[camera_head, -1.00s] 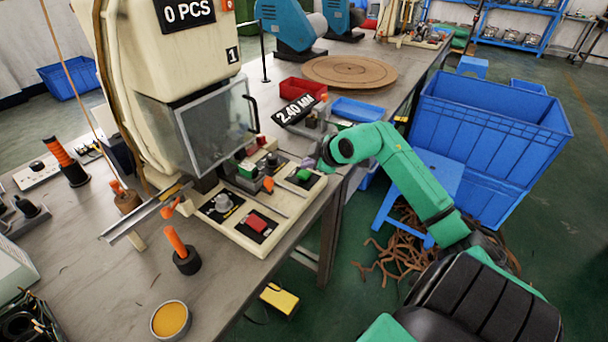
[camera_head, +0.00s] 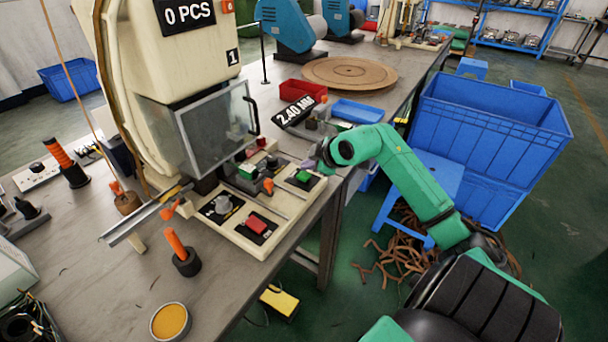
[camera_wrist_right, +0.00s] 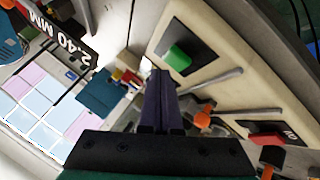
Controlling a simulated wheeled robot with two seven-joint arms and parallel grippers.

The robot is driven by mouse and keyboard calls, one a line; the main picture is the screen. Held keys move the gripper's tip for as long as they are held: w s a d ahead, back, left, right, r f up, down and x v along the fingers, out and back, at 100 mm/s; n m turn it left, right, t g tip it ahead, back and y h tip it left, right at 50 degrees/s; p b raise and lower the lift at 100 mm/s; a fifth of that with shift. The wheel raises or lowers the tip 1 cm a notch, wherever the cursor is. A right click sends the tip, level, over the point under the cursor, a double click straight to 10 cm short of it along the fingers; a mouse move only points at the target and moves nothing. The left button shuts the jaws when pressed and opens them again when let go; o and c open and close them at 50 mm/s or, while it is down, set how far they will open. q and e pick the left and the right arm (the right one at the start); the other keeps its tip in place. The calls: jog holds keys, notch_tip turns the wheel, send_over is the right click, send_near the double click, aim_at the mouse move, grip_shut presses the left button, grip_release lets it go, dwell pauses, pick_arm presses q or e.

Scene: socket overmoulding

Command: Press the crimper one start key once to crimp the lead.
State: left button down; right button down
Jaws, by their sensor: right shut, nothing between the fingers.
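Crimper one (camera_head: 165,60) is the large cream press marked 1, with a 0 PCS display. Its cream control panel (camera_head: 283,209) carries a green key (camera_head: 304,176) on a black plate and a red key (camera_head: 257,223) nearer the front. My right gripper (camera_head: 308,163) is shut and empty beside the green key, on its far side. In the right wrist view the closed dark fingers (camera_wrist_right: 160,76) are just left of the green key (camera_wrist_right: 178,58); the red key (camera_wrist_right: 268,140) is at lower right. I cannot tell any contact. My left gripper is out of view.
A clear guard (camera_head: 217,128) covers the press front. A grey knob (camera_head: 223,204) and orange-tipped levers stand on the panel. A 2.40 MM sign (camera_head: 295,110), red tray (camera_head: 302,89) and blue tray (camera_head: 356,111) lie behind the gripper. Large blue crates (camera_head: 490,125) stand right.

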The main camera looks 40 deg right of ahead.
aim_at(308, 176)
dwell(0.7)
jog(key=shift+f, duration=0.45)
jog(key=shift+f+b, duration=0.45)
jog(key=shift+f, duration=0.1)
dwell(0.7)
jog(key=shift+r+p, duration=0.95)
jog(key=shift+r, duration=0.05)
notch_tip(308, 176, up, 5)
jog(key=p, duration=0.5)
jog(key=shift+r, duration=0.1)
